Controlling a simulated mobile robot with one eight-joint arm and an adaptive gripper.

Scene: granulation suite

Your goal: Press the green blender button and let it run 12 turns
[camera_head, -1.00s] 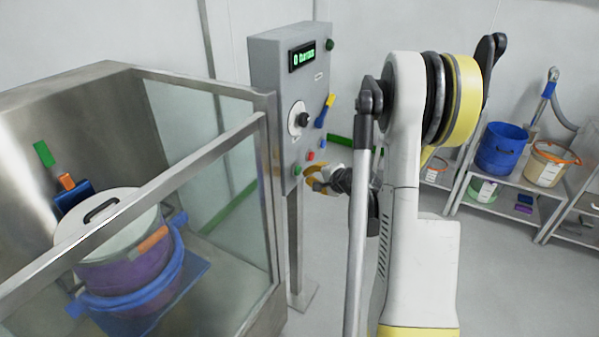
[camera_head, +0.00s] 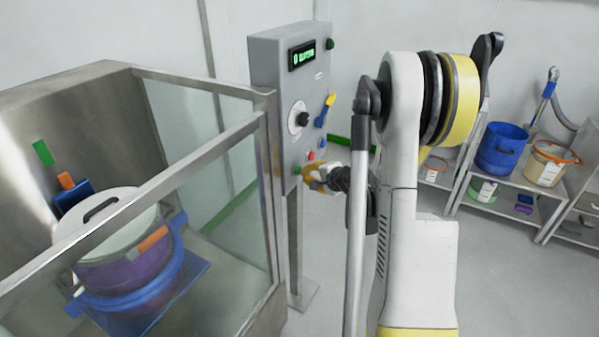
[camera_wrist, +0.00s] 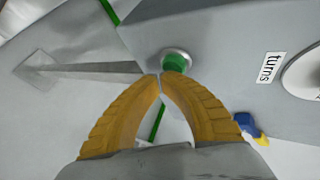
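The green blender button (camera_wrist: 175,63) sits in a pale ring on the grey control panel. It also shows low on the panel in the head view (camera_head: 297,170). My gripper (camera_wrist: 160,77) has its yellow fingertips together with nothing between them. The tips are at the button's lower edge in the wrist view; whether they touch it I cannot tell. In the head view my gripper (camera_head: 312,174) is just right of the button. The panel display (camera_head: 302,56) is lit green, its text too small to read surely. The purple blender drum (camera_head: 130,262) with white lid stands inside the glass-sided enclosure.
A red button (camera_head: 310,156), a blue button (camera_head: 323,143), a black dial (camera_head: 302,119) and a yellow-blue lever (camera_head: 325,110) are close above on the panel. The enclosure's steel frame (camera_head: 265,190) is left. Shelves with a blue bucket (camera_head: 500,150) stand right.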

